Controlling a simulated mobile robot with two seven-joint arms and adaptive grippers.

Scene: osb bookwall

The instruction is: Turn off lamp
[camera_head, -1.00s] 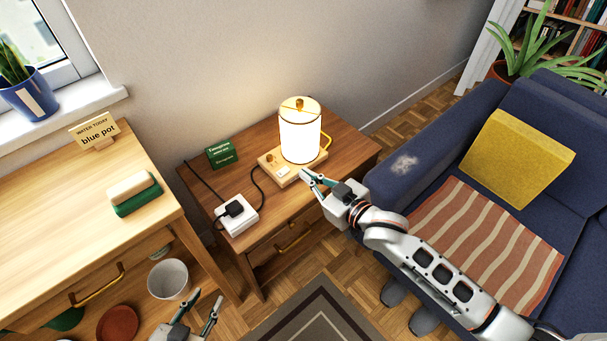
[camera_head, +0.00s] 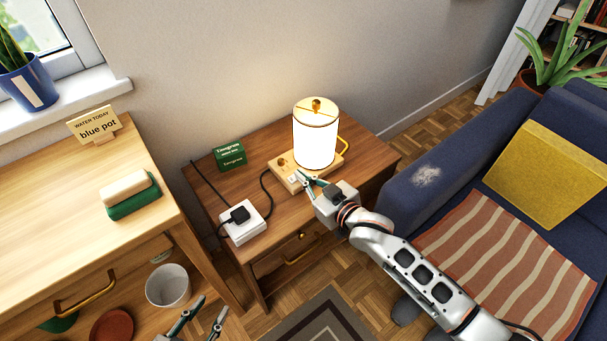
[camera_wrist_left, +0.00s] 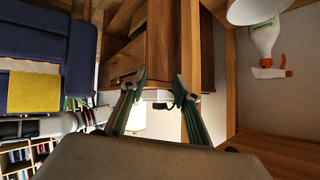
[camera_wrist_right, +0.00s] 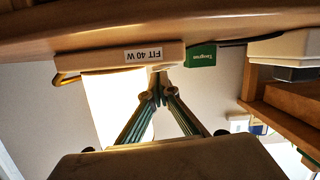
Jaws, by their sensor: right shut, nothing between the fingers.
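The lamp (camera_head: 316,135) stands lit on the small wooden table, its white cylinder shade glowing. Its wooden base (camera_head: 290,172) carries a brass knob (camera_head: 282,162) and a white switch (camera_head: 293,178). My right gripper (camera_head: 305,180) is shut and empty at the front edge of the base, close by the switch; whether it touches cannot be told. In the right wrist view the fingertips (camera_wrist_right: 152,92) meet just below the base, which bears a "FIT 40 W" label (camera_wrist_right: 144,55). My left gripper (camera_head: 208,312) is open and empty, low in front of the desk, far from the lamp.
A white socket box (camera_head: 246,222) with a black plug sits at the table's front left. A green box (camera_head: 230,154) stands behind it. The blue sofa (camera_head: 415,178) borders the table at right. The desk (camera_head: 60,210) stands at left, with a bin (camera_head: 168,286) below.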

